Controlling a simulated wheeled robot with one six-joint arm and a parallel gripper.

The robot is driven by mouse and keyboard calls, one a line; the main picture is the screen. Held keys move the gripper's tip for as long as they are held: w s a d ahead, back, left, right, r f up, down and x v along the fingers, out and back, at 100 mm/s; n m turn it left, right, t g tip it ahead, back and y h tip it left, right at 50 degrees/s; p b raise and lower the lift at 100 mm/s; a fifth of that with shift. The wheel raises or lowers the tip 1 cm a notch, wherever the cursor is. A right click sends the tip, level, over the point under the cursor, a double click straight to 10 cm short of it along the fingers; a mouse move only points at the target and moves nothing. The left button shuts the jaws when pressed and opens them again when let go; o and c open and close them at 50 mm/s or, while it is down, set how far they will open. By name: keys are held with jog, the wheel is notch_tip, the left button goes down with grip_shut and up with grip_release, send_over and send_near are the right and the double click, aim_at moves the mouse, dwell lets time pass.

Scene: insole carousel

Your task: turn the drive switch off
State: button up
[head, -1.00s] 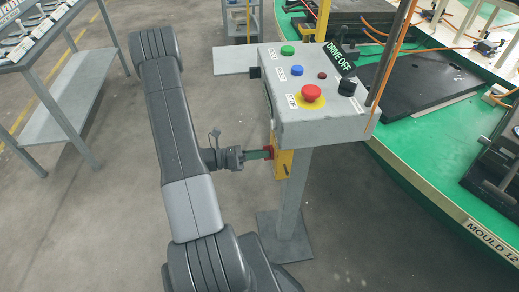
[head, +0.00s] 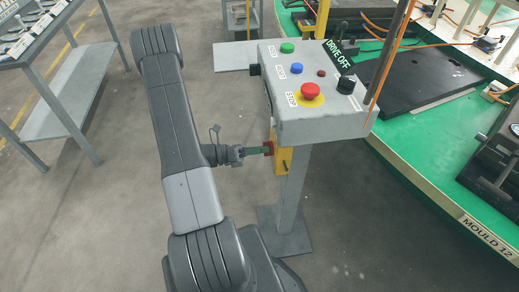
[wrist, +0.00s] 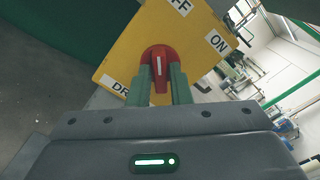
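The drive switch is a red knob (wrist: 158,58) on a yellow plate (wrist: 122,50), which hangs at the post under the grey control box. In the wrist view the plate looks tilted, with OFF at the top and ON at the right. The knob's white mark stands upright in the picture, nearer to OFF than to ON. My gripper (wrist: 160,80) has its two green fingers on either side of the knob, seemingly closed against it. In the head view my gripper (head: 265,150) reaches the knob from the left. A sign (head: 341,58) on the box reads DRIVE OFF.
The control box (head: 315,130) carries green, blue and small red buttons, a red stop button (head: 310,90) and a black knob (head: 346,85). The green carousel (head: 405,165) lies at the right, a grey rack (head: 70,100) at the left. An orange cable hangs beside the box.

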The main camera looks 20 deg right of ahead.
jog(key=shift+o, duration=1.3)
jog(key=shift+a, duration=0.1)
jog(key=v, duration=1.3)
jog(key=shift+w+a, duration=0.15)
jog(key=shift+a, duration=0.1)
jog(key=x, duration=1.4)
jog(key=shift+a, duration=0.25)
